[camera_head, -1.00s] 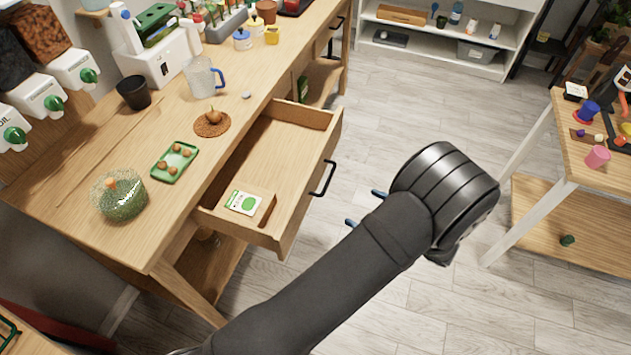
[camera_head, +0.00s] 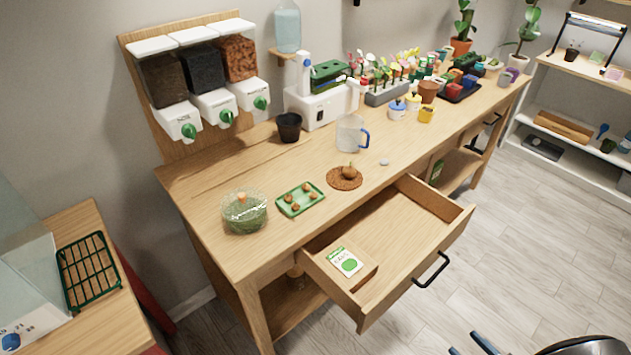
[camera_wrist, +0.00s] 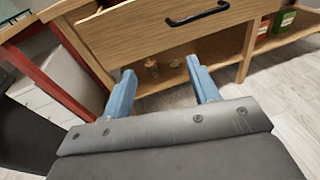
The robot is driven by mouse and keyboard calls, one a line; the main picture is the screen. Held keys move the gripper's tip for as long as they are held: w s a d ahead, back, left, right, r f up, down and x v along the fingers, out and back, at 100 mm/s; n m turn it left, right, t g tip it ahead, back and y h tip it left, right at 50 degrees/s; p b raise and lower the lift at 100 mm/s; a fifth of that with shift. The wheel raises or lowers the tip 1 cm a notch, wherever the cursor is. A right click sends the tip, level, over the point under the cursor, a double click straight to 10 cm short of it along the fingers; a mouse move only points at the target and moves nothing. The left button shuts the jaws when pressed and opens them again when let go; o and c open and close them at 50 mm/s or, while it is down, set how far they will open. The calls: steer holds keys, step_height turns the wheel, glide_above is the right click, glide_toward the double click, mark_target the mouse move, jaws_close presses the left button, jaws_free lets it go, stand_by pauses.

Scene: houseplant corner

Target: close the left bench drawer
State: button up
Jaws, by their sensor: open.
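The left bench drawer (camera_head: 418,232) is pulled well out from the front of the wooden bench (camera_head: 215,205). Its black bar handle (camera_head: 432,269) is on the drawer front. In the wrist view the drawer front (camera_wrist: 150,32) and the handle (camera_wrist: 198,17) are ahead of my gripper (camera_wrist: 160,80). My gripper is open and empty, its blue fingers apart and not visibly touching the drawer.
A side table with a green rack (camera_head: 88,270) is at left. The floor (camera_head: 500,270) before the drawer is clear.

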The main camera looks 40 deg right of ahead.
steer(key=w+a+f+n+t+y, duration=0.1)
steer(key=w+a, duration=0.1)
steer(key=w+a+f+n+y, duration=0.1)
steer(key=w+f+y, duration=0.1)
steer(key=shift+a+t, duration=0.35)
steer(key=shift+t, duration=0.05)
steer(key=c, duration=1.1)
steer(key=shift+w, duration=0.4)
jaws_close()
glide_toward(362, 281)
steer(key=shift+s+r, duration=0.15)
steer(key=shift+s, duration=0.4)
steer(key=shift+s+r, duration=0.15)
steer(key=shift+s, duration=0.35)
steer(key=w, duration=2.6)
steer(key=shift+w, duration=0.3)
steer(key=shift+r, duration=0.1)
steer(key=shift+s+d, duration=0.1)
steer(key=shift+s, duration=0.05)
steer(key=s, duration=1.4)
steer(key=shift+s, duration=0.15)
